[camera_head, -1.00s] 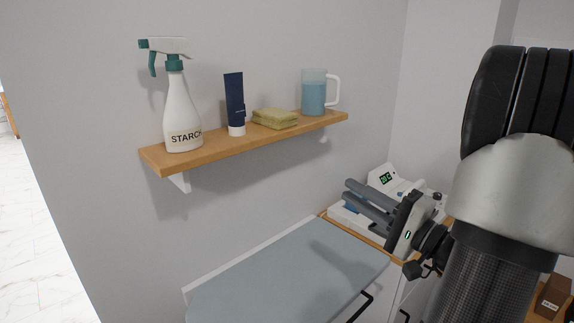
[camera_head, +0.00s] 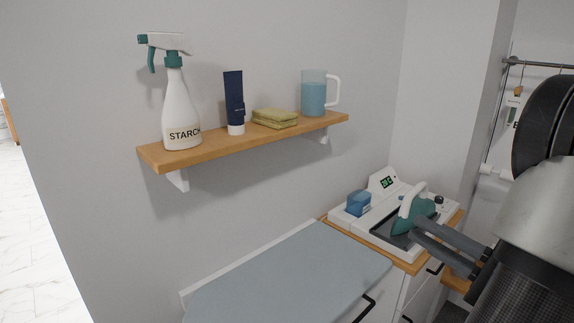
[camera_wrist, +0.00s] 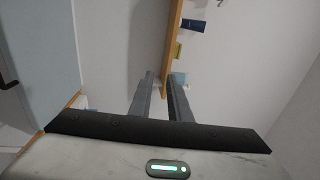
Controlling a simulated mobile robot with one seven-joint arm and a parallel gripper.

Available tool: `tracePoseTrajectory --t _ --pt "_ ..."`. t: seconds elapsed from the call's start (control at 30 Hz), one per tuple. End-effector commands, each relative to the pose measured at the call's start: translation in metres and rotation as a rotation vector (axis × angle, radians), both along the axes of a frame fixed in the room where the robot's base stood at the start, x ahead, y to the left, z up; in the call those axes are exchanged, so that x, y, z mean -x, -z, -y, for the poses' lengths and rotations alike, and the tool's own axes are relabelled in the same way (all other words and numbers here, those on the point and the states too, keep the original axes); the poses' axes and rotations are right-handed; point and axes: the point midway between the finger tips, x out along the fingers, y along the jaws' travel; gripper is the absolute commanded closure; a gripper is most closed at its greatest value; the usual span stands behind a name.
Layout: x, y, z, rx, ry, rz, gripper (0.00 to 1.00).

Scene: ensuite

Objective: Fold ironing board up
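The ironing board (camera_head: 290,275) is a pale blue-grey flat panel, lying unfolded along the wall at the bottom of the head view. A dark bar or handle (camera_head: 365,308) shows at its right edge; its underside and near end are hidden or out of frame. A pale blue panel at the left of the wrist view (camera_wrist: 35,50) looks like the board. My gripper (camera_head: 417,234) is to the right of the board, in front of the iron station in the head view. Its two grey fingers are apart with nothing between them, as the wrist view also shows (camera_wrist: 160,77).
A teal and white iron (camera_head: 412,212) rests on a white station (camera_head: 345,222) on a wooden-topped cabinet right of the board. Above the board, a wall shelf (camera_head: 240,143) holds a starch bottle (camera_head: 180,110), tube (camera_head: 234,100), folded cloth (camera_head: 275,118) and jug (camera_head: 314,95).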

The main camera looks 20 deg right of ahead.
Motion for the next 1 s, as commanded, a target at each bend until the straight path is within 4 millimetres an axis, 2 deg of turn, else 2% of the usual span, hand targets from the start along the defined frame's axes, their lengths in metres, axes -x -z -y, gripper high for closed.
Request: tracePoseTrajectory --t 0.07,0.2,0.33,0.37,0.47,0.57,0.7,0.9,1.0 --pt "0.0 0.0 0.0 0.0 0.0 0.0 0.83" --pt "0.0 0.0 0.0 0.0 0.0 0.0 1.0" --pt "-0.001 0.002 0.001 -0.006 -0.001 -0.002 1.0" --pt "-0.001 0.006 0.002 -0.015 -0.003 -0.007 1.0" --pt "-0.003 0.035 0.011 -0.096 -0.028 -0.04 1.0" --pt "-0.005 0.09 0.026 -0.269 -0.077 -0.101 1.0" --pt "-0.008 0.188 0.048 -0.588 -0.173 -0.184 1.0" --pt "-0.01 0.317 0.063 -1.024 -0.321 -0.229 1.0" --pt "-0.012 0.372 0.066 -1.212 -0.394 -0.219 1.0"
